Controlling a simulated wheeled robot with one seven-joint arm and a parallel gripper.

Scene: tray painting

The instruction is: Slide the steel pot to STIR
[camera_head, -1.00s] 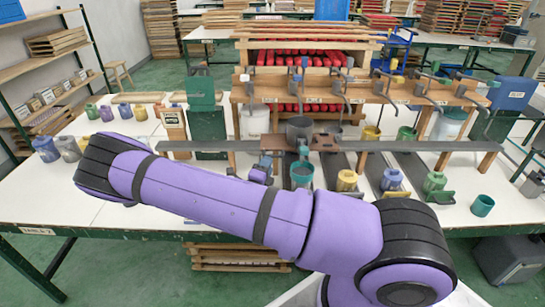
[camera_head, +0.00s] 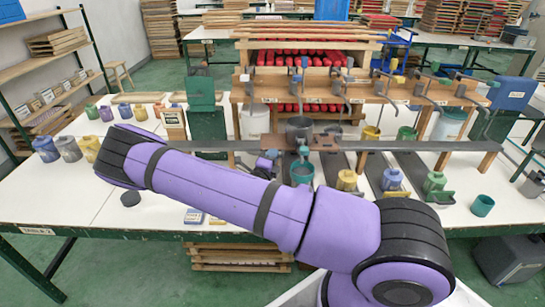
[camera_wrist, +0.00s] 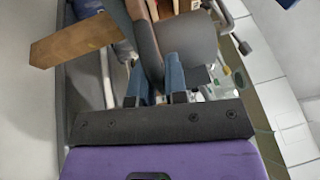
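The steel pot (camera_head: 299,129) is a dark grey cylinder at the middle of the long grey rail (camera_head: 420,146), in front of the wooden rack. A grey rounded body, seemingly the pot (camera_wrist: 192,38), shows close beyond my fingers in the wrist view. My gripper (camera_wrist: 158,82) has two blue fingers with a narrow gap between them. Whether something is held in that gap is unclear. In the head view my purple arm hides most of the gripper, which is just left of and below the pot. I cannot read a STIR label.
The wooden rack (camera_head: 350,92) with hanging tools stands behind the rail. A teal cup (camera_head: 302,172), a yellow jar (camera_head: 346,180), a blue jar (camera_head: 391,179) and a green jar (camera_head: 434,182) stand in front. A loose teal cup (camera_head: 482,205) is at the right.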

